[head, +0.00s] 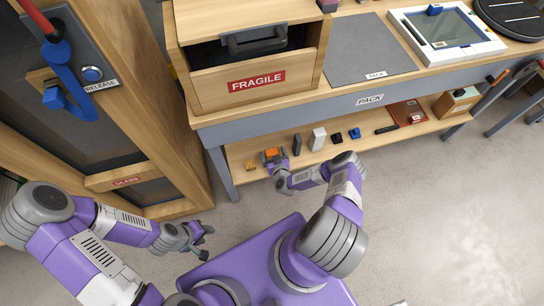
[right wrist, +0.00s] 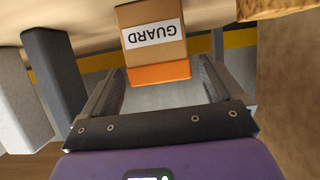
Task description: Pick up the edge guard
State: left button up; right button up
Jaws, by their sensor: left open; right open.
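The edge guard (right wrist: 156,47) is a tan block with an orange end and a white GUARD label, upside down in the right wrist view. In the head view its orange part (head: 272,153) shows on the lower shelf of the bench. My right gripper (head: 276,162) is open, with its fingertips (right wrist: 161,72) on either side of the guard's orange end. Gaps show between the guard and both fingers. My left gripper (head: 201,238) is open and empty, low over the floor near the wooden cabinet.
The lower shelf (head: 345,140) also holds a small orange-brown block (head: 250,166), a dark grey block (head: 297,144), a white block (head: 318,138) and several other items. The bench top and a FRAGILE drawer (head: 252,83) overhang it. The wooden cabinet (head: 185,150) stands left.

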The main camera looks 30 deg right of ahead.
jog(key=c, duration=1.1)
jog(key=shift+o, duration=0.2)
jog(key=shift+r, duration=0.15)
